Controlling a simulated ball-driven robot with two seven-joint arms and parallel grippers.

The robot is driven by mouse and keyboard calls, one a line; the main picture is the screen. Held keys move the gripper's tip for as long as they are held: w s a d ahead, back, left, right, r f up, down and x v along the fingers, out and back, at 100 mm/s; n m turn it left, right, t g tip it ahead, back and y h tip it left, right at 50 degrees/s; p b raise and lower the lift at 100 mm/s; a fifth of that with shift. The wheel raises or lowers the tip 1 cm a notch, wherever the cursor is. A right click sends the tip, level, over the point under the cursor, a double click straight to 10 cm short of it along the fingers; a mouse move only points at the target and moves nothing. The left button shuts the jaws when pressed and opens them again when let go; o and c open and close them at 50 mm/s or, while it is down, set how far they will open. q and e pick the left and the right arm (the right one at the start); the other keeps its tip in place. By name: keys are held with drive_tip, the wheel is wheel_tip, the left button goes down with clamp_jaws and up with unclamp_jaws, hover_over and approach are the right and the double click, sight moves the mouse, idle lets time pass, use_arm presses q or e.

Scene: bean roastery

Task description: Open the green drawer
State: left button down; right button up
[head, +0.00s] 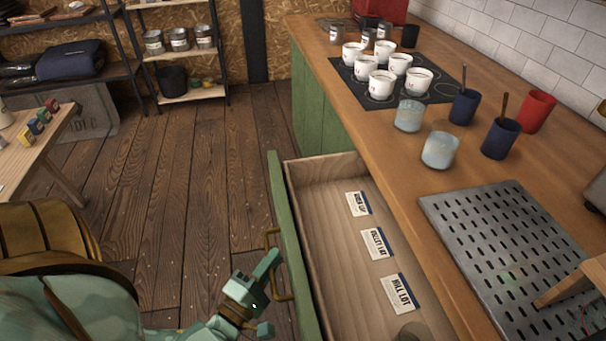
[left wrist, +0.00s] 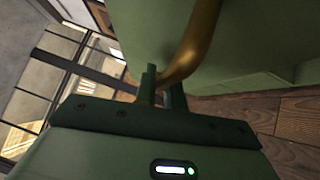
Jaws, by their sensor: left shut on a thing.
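The green drawer (head: 289,238) stands pulled out from the counter, its pale wooden inside showing. Its brass handle (head: 282,297) is on the outer face of the front panel. My left gripper (head: 271,268) is at this handle, outside the drawer. In the left wrist view the fingers (left wrist: 161,88) are shut on the brass handle (left wrist: 198,38), with the green drawer front (left wrist: 140,28) close behind. Three labelled cards, one reading "HILL LOT" (head: 398,292), lie in the drawer. The drawer's near end is cut off by the frame. My right gripper is out of view.
The plank floor (head: 190,170) left of the drawer is clear. A low table (head: 40,150) stands at far left.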

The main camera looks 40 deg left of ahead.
use_arm(q)
drive_tip(key=s+a+p, duration=0.1)
drive_tip(key=s+a, duration=0.3)
drive_tip(key=s, duration=0.1)
drive_tip(key=shift+s, duration=0.3)
drive_tip(key=shift+a+f, duration=0.1)
drive_tip(key=c, duration=1.5)
unclamp_jaws()
drive_tip(key=s+d+f+p, duration=0.1)
drive_tip(key=s+d+f, duration=0.1)
drive_tip(key=s, duration=1.4)
